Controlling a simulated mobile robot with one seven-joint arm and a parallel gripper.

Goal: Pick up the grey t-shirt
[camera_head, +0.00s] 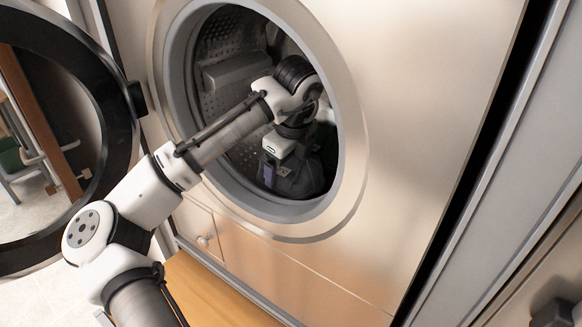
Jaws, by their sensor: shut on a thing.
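My arm reaches through the round opening of a front-loading washing machine (430,120). My gripper (275,182) is low inside the drum, pointing down, and is shut on dark grey cloth. This cloth (312,178), which looks like the grey t-shirt, lies bunched at the drum's lower front, around and beside the gripper. My wrist and the opening's lower rim hide part of it, and the exact grip on it is hard to see.
The machine's round door (125,130) stands open at the left. The opening's rim (352,150) surrounds my arm closely. The perforated drum wall (225,45) has a grey paddle (228,72). A wooden surface (215,295) lies below the front.

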